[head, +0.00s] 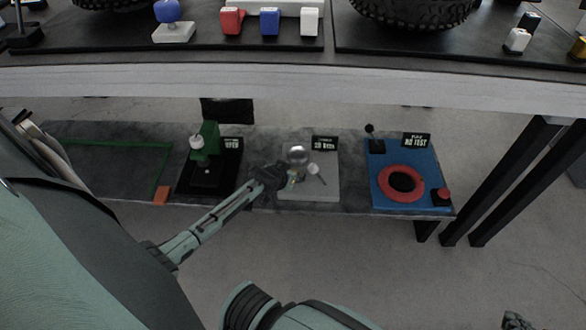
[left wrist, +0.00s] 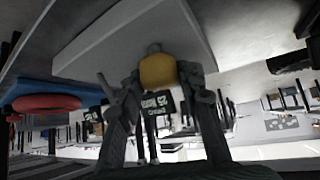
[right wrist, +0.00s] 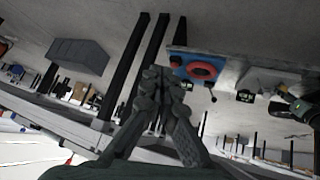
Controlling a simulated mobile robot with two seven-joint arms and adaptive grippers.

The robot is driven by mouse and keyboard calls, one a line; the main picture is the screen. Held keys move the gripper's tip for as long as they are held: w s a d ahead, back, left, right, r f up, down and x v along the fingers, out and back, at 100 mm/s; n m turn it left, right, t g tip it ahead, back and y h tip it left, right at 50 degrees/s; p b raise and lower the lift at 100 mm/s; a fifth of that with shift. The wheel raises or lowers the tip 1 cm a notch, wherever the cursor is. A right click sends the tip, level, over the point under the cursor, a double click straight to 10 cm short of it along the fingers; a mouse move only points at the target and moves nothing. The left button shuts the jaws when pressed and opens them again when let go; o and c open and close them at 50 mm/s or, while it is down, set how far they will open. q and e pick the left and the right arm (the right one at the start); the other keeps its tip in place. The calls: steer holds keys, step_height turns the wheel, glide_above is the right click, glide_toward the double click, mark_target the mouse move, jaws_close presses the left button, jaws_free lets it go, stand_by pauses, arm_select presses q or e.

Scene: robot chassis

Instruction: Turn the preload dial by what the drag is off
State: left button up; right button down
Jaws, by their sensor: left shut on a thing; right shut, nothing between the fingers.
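A light grey plate (head: 322,192) on the low bench carries a silver dome (head: 297,154) and a small white round part (head: 313,169). My left gripper (head: 285,177) reaches over the plate's left side. In the left wrist view its fingers (left wrist: 160,80) are shut on a yellow knob (left wrist: 157,69) at the plate (left wrist: 105,42). In the head view the fingers mostly hide the knob. I cannot read any dial marks. My right gripper is shut and empty in the right wrist view (right wrist: 165,80), away from the plate. Its dark tips (head: 515,320) show at the head view's bottom right.
Right of the plate is a blue board (head: 382,171) with a red ring (head: 383,184), a lever and a red button (head: 443,194). Left is a green stand (head: 209,140) on a black base, then a green-edged mat. An upper bench (head: 290,78) overhangs behind.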

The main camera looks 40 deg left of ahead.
arm_select(q)
steer(key=shift+d+n+y+p, duration=0.15)
steer(key=shift+n+y+p, duration=0.4)
steer(key=shift+n, duration=0.25)
steer(key=shift+n+y, duration=0.25)
steer(key=shift+n, duration=0.15)
arm_select(e)
steer(key=s+d+f+m+g+h, duration=0.1)
steer(key=s+d+f+g+h, duration=0.2)
steer(key=s+d, duration=0.35)
arm_select(q)
steer(key=shift+f+n+g+y, duration=0.1)
steer(key=shift+n+g+y, duration=0.2)
steer(key=shift+n+y, duration=0.1)
steer(key=shift+n+y+b, duration=0.3)
steer(key=shift+n+b, duration=0.1)
steer(key=shift+n, duration=0.1)
arm_select(e)
steer(key=shift+w+a+r+n+t+y, duration=0.15)
steer(key=shift+w+a+r+t+y, duration=0.25)
steer(key=shift+w+a, duration=0.5)
steer(key=shift+w+a+r+n+t+y, duration=0.1)
steer(key=shift+w+a+r+n+y, duration=0.1)
steer(key=shift+w+a+y, duration=0.55)
steer(key=shift+a, duration=0.25)
arm_select(q)
steer(key=o, duration=1.2)
steer(key=shift+c, duration=0.2)
